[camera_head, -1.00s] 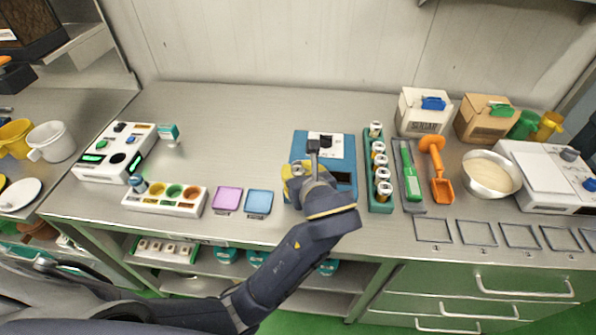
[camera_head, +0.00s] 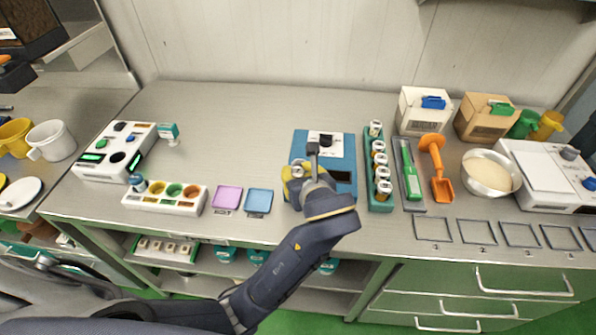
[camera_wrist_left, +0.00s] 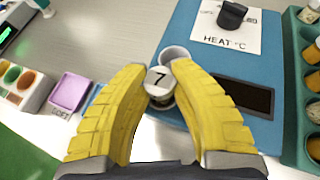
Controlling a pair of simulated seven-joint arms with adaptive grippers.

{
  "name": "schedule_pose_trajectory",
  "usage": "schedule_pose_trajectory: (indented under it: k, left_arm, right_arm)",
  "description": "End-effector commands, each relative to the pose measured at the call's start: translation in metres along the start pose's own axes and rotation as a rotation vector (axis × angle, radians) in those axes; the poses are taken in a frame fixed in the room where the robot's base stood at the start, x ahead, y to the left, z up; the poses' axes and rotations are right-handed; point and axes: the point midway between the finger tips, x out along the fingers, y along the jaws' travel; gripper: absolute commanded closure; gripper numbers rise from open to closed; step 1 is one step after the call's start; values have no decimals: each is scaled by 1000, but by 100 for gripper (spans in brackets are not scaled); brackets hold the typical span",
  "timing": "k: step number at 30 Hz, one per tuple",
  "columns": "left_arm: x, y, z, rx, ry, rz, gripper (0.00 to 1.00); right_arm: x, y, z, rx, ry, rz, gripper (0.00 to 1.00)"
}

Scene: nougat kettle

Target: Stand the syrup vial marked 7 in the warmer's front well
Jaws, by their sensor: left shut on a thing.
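The warmer (camera_head: 345,146) is a blue box with a black heat dial and a dark display, at the middle of the bench. My left gripper (camera_head: 296,174) is over its left front part. In the left wrist view the yellow fingers (camera_wrist_left: 160,88) are shut on the syrup vial (camera_wrist_left: 158,79), whose white cap reads 7. A pale round well rim (camera_wrist_left: 176,55) shows just beyond the cap, on the warmer's left side. The vial's lower end is hidden, so I cannot tell whether it stands in a well. My right gripper is not in view.
A green rack (camera_head: 379,200) with several capped vials stands right of the warmer. A blue tray (camera_head: 259,201) and a purple tray (camera_head: 228,198) lie to the left. A green scraper (camera_head: 410,170) and an orange scoop (camera_head: 440,170) lie beyond the rack. The bench behind is clear.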

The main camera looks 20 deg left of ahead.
Motion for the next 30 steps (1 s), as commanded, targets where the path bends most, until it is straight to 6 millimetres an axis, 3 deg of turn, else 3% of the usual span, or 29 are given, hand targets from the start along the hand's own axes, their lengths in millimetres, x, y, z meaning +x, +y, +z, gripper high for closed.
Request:
schedule_pose_trajectory:
  k: [6,7,9,19,30]
  left_arm:
    - [2,0,-4,1,0,0,100]
    - [2,0,-3,0,0,0,72]
    - [2,0,-3,0,0,0,67]
    - [-1,0,-3,-1,1,-1,67]
    - [-25,0,-3,0,1,-2,67]
  right_arm:
    - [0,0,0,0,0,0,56]
    - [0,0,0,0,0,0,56]
    - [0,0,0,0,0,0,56]
    - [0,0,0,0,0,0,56]
    - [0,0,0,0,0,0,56]
